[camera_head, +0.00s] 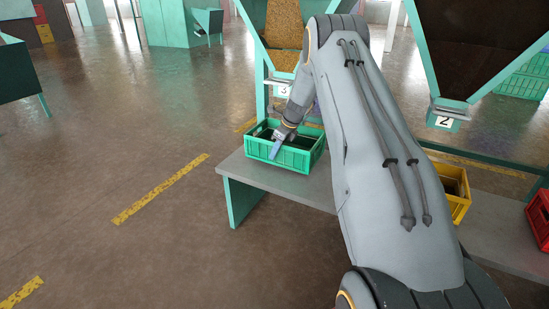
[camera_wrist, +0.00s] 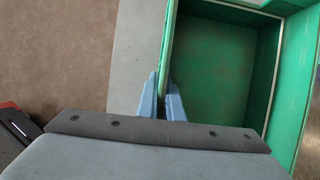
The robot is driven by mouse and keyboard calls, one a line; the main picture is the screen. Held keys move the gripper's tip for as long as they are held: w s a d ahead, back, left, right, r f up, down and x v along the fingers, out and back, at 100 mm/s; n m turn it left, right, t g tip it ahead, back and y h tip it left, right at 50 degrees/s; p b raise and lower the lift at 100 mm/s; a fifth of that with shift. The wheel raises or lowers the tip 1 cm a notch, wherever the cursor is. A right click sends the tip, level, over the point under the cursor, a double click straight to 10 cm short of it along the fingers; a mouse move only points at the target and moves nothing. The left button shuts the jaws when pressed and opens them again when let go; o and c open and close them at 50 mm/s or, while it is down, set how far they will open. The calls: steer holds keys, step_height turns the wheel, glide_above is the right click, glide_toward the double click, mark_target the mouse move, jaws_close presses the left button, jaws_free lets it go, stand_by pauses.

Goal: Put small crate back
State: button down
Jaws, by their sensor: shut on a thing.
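The small green crate (camera_head: 296,155) is on the left end of the grey bench, under the hopper marked 3. In the wrist view its green wall (camera_wrist: 167,45) stands between my two blue fingertips, and its inside looks empty. My gripper (camera_head: 275,149) is shut on the crate's near side wall, and it also shows in the wrist view (camera_wrist: 161,92). The crate looks upright and appears to rest on the bench, though I cannot tell for sure that it touches. My arm covers part of the bench to the right.
The grey bench (camera_head: 262,175) runs right, with a yellow crate (camera_head: 455,190) below the hopper marked 2 (camera_head: 443,122) and a red crate (camera_head: 540,216) at the right edge. The hopper marked 3 (camera_head: 283,90) hangs behind the green crate. The floor at left is clear.

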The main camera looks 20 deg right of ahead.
steer(key=shift+f, duration=0.9)
steer(key=c, duration=1.9)
jaws_free()
